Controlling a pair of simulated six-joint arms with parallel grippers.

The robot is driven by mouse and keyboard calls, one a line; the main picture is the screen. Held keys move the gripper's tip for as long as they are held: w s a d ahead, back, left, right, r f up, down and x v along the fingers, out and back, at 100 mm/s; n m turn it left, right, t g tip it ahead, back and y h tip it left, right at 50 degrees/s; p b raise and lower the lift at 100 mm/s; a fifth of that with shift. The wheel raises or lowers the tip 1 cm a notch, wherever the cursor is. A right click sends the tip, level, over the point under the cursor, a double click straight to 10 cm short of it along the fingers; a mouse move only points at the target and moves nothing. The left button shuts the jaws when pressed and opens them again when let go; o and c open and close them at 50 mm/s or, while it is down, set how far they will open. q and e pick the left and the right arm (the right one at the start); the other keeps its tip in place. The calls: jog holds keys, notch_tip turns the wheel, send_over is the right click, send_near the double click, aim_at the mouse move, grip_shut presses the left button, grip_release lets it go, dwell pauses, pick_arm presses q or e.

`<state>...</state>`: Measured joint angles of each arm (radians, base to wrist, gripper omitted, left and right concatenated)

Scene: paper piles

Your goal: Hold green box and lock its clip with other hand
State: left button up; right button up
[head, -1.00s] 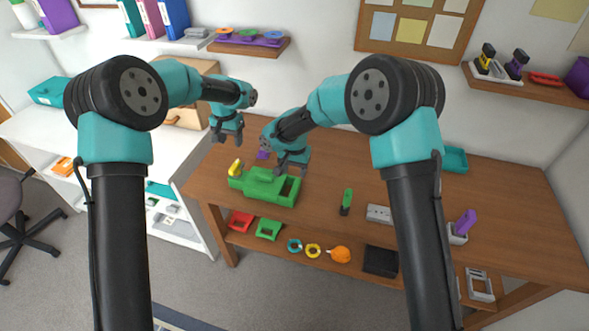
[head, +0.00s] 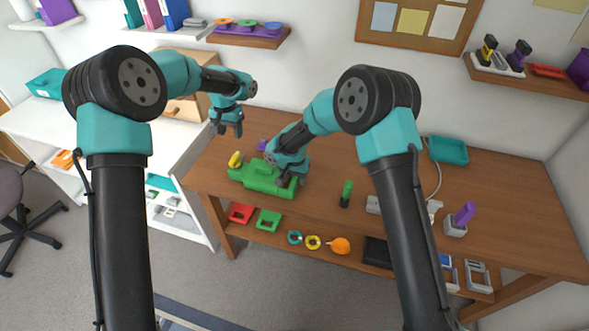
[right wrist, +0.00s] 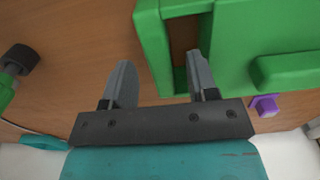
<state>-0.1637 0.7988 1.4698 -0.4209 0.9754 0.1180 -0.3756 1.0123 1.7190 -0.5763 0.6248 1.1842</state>
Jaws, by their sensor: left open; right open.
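The green box (head: 258,178) lies on the wooden table near its left front edge, and it fills the upper right of the right wrist view (right wrist: 235,40). My right gripper (head: 288,179) is open at the box's right end. In the right wrist view its fingers (right wrist: 158,82) are apart; one finger is over the box's open slot and the other is outside the box's wall, above bare table. I cannot tell whether they touch the wall. My left gripper (head: 230,130) is open and empty, raised above the table behind the box. I cannot make out the clip for certain.
A yellow item (head: 235,160) stands behind the box's left end. A purple piece (head: 262,146) lies behind the box. A green and black item (head: 346,193) stands to the right. The table's back right holds a teal tray (head: 448,150); table between is mostly clear.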

jog(key=shift+f, duration=1.9)
jog(key=shift+c, duration=0.2)
grip_shut()
